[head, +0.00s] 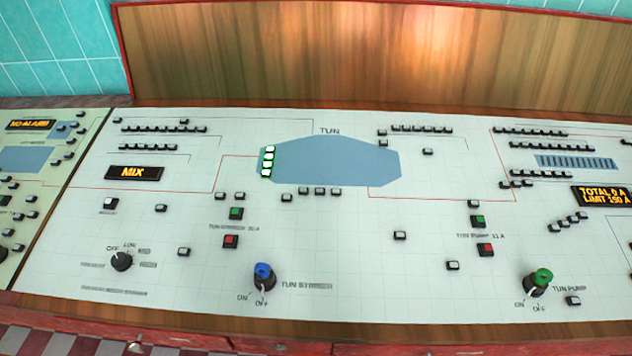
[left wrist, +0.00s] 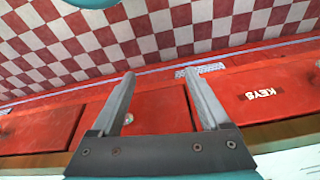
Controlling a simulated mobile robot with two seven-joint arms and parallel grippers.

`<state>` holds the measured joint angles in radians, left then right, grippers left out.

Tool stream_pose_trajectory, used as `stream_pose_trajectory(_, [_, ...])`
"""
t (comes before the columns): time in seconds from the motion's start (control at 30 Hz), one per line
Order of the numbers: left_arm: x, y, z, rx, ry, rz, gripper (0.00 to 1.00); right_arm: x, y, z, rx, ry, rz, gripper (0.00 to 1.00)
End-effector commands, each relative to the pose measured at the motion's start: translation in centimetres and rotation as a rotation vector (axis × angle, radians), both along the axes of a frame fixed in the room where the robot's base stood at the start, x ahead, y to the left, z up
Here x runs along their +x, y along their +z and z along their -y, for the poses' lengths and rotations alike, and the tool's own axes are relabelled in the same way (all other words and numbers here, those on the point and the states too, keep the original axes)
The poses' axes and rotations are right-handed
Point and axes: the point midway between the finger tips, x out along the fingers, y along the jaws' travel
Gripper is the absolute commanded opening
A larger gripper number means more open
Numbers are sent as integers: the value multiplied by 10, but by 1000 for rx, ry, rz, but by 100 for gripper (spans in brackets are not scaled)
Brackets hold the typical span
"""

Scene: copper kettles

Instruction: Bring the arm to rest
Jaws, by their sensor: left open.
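My left gripper (left wrist: 160,92) shows in the left wrist view, with its two grey fingers apart and nothing between them. Behind the fingers are red drawer fronts (left wrist: 150,112) and the checkered floor. Neither gripper shows in the head view. There the white control panel (head: 340,235) lies clear of my arms. A blue-topped TUN STIRRER knob (head: 263,277) and a green-topped TUN PUMP knob (head: 538,281) stand near its front edge. A black knob (head: 121,261) is at the left.
A wooden backboard (head: 350,50) rises behind the panel. The panel bears several small buttons, a MIX display (head: 134,172) and a TOTAL/LIMIT display (head: 602,196).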

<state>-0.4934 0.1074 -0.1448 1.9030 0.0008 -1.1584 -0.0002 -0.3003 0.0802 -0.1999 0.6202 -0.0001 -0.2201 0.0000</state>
Motion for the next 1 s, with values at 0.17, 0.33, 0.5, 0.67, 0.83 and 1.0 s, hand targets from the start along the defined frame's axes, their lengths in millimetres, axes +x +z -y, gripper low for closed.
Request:
stream_pose_trajectory(0.17, [-18,-69,-2,4,-6,-35,79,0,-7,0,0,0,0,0])
stream_pose_trajectory(0.33, [-45,-125,-6,8,-12,-64,79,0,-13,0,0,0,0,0])
stream_pose_trajectory(0.5, [-80,-172,-11,11,-18,-92,79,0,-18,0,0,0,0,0])
stream_pose_trajectory(0.67, [-119,-209,-18,15,-23,-118,79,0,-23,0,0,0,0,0])
stream_pose_trajectory(0.83, [-155,-232,-25,18,-29,-139,79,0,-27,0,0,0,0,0])
stream_pose_trajectory(1.0, [-175,-241,-29,20,-33,-147,79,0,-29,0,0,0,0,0])
